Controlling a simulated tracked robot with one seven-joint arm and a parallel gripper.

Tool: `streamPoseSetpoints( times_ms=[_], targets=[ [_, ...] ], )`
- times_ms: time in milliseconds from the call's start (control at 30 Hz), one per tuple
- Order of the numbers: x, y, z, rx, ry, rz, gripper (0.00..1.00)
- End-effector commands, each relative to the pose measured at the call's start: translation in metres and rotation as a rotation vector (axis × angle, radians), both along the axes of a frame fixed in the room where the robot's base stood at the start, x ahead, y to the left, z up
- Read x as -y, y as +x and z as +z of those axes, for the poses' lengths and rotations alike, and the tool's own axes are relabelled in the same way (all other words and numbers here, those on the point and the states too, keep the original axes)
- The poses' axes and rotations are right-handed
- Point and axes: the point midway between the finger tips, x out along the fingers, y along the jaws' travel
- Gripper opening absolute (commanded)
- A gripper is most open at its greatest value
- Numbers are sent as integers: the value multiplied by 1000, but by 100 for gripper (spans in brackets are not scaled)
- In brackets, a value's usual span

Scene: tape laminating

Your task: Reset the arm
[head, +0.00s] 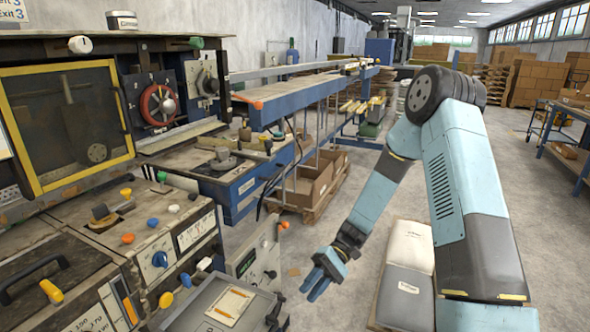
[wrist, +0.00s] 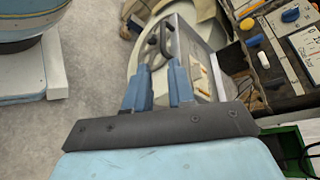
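My light blue and dark grey arm reaches down from the upper right to the middle bottom in the head view. At its end, my gripper (head: 315,289) points down and left in open space above the floor, to the right of the machine's grey tray (head: 206,325). In the wrist view my gripper (wrist: 160,70) shows two blue fingers standing apart with a gap between them. It is open and nothing is held in the gap.
A machine with knobs (head: 161,259) and levers fills the left. Pale sacks (head: 405,290) lie on the floor beneath the arm. Cardboard boxes (head: 310,178) sit on a pallet under the conveyor (head: 300,100). A blue workbench (head: 565,150) stands at the right; the floor before it is clear.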

Motion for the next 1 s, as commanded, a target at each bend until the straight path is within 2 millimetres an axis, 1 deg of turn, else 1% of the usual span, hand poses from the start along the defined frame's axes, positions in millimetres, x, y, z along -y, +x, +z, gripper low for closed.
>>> streamPoseSetpoints(
  times_ms=[33, 467, 667, 1000],
  targets=[
    [4, 1, 9, 33, -29, 9, 23],
    [45, -2, 80, 277, -288, 33, 23],
    [64, -7, 114, 394, -401, 21, 23],
    [94, -23, 171, 597, -574, -32, 23]
  ],
)
